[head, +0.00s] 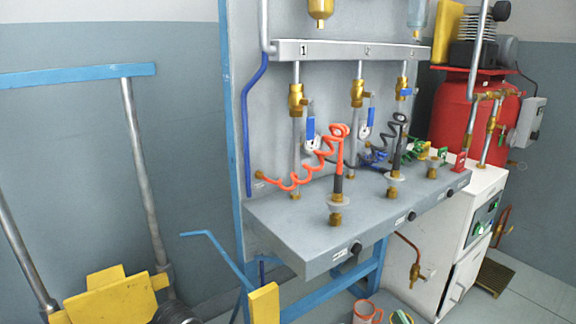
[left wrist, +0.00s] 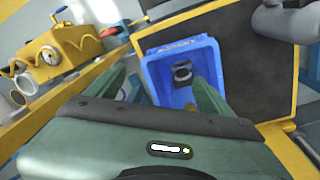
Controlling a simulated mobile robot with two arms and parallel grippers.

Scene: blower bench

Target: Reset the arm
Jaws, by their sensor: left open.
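My left gripper (left wrist: 160,76) shows in the left wrist view as two green fingers spread apart, with nothing between them that I can see touching. A blue bin (left wrist: 154,64) with a dark object (left wrist: 182,72) in it lies beyond the fingers; I cannot judge the distance. Neither gripper shows in the head view, and my right gripper is in no frame.
In the head view, a grey bench (head: 300,222) carries brass fittings and coiled hoses. A red tank (head: 455,112) stands behind a white cabinet (head: 462,240) at right. A yellow box with a gauge (left wrist: 62,50) is at left in the left wrist view.

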